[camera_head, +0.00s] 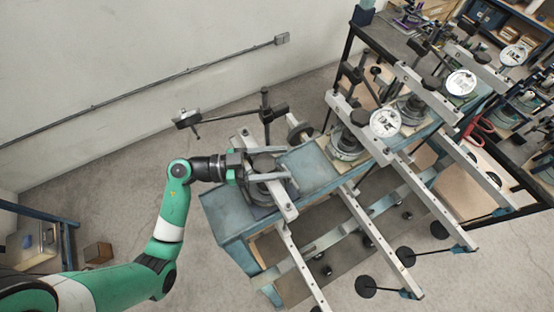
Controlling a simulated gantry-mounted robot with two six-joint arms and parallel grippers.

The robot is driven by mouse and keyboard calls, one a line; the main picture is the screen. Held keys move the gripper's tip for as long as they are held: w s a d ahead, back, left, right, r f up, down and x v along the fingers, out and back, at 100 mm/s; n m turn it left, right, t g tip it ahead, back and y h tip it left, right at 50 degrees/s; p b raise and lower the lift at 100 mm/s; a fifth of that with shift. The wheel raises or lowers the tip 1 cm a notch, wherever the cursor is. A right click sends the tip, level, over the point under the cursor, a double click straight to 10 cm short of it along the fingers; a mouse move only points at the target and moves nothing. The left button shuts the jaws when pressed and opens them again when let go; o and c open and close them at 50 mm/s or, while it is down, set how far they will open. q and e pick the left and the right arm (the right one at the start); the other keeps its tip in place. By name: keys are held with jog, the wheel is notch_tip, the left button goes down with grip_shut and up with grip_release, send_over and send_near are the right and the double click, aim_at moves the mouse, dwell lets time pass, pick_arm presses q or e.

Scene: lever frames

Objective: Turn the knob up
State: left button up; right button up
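A dark round knob (264,163) sits at the near end of the blue bench, on a lever frame with a light metal bar (283,200). My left gripper (262,164) reaches in from the left at the knob. Its fingers are apart, one on the far side and one on the near side of the knob. I cannot tell whether they touch it. My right gripper is not in view.
The blue bench (229,217) carries more lever frames with bars and white round dials (385,123) to the right. A black post with an arm (265,105) stands behind the knob. Rods with black discs (366,287) stick out in front. The floor at left is mostly clear.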

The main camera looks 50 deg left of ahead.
pick_arm(q)
jog(key=c, duration=0.6)
jog(key=shift+o, duration=0.2)
jog(key=n+t+y+p, duration=0.1)
jog(key=n+y, duration=0.1)
jog(key=y, duration=0.1)
jog(key=a+n+t+y+p, duration=0.1)
jog(key=n+y+p, duration=0.1)
jog(key=n+y, duration=0.1)
jog(key=a+n+t+y+p, duration=0.1)
jog(key=n+y, duration=0.1)
jog(key=y, duration=0.3)
jog(key=shift+w+f+n+p, duration=0.3)
jog(key=shift+f, duration=0.05)
jog(key=shift+r+t, duration=0.3)
jog(key=o, duration=1.3)
jog(key=shift+o, duration=0.2)
